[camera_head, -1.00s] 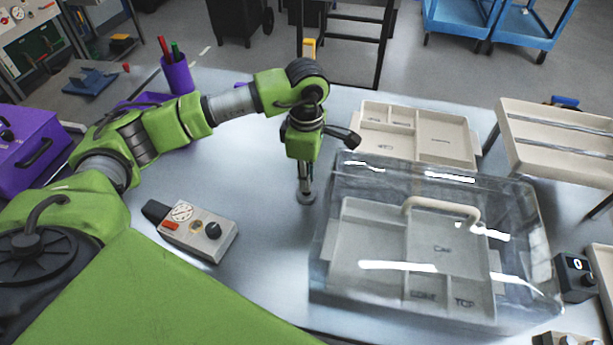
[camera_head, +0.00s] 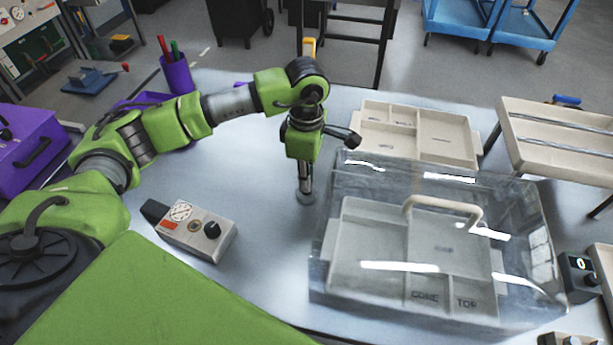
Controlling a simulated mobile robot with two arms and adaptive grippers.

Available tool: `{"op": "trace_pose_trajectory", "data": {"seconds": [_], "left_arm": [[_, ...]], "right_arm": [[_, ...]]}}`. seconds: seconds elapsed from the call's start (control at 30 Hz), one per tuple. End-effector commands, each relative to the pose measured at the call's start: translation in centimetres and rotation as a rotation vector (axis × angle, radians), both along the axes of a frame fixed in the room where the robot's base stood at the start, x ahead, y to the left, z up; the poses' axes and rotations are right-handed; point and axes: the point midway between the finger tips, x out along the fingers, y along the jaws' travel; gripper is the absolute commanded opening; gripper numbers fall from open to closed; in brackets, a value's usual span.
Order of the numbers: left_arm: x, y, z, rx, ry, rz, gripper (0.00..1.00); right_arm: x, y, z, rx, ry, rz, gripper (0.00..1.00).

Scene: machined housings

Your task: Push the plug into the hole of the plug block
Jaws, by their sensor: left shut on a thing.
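My left gripper (camera_head: 305,178) points straight down over the middle of the table, left of the clear cover. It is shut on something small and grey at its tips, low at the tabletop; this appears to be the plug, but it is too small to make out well. A small round grey shape (camera_head: 305,198) shows right under the fingertips. I cannot tell whether it is part of the plug or of the plug block, and no hole is visible. My right gripper is not in view.
A clear cover (camera_head: 540,240) with a beige handle stands over a compartment tray right of my gripper. Another beige tray (camera_head: 465,140) lies behind it. A grey control box (camera_head: 197,232) with a black knob lies front left. A purple pen cup (camera_head: 178,76) stands at the back.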

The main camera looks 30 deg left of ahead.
Motion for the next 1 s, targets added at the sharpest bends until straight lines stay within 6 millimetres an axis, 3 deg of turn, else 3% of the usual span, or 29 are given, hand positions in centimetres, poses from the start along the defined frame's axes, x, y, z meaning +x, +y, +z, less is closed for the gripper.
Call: {"op": "trace_pose_trajectory", "data": {"seconds": [0.6, 0.63, 0.7, 1.0], "left_arm": [[0.0, 0.0, -1.7, 0.001, 0.000, 0.000, 0.00], [0.0, 0.0, -1.7, 0.001, 0.000, 0.000, 0.17], [0.0, 0.0, -1.6, 0.001, 0.001, 0.000, 0.34], [-0.1, 0.0, -1.7, 0.002, 0.004, -0.001, 0.34]], "right_arm": [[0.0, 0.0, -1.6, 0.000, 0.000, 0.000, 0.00], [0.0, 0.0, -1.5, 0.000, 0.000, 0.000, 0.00], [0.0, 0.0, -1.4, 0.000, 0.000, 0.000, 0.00], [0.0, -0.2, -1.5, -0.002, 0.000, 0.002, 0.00]]}}
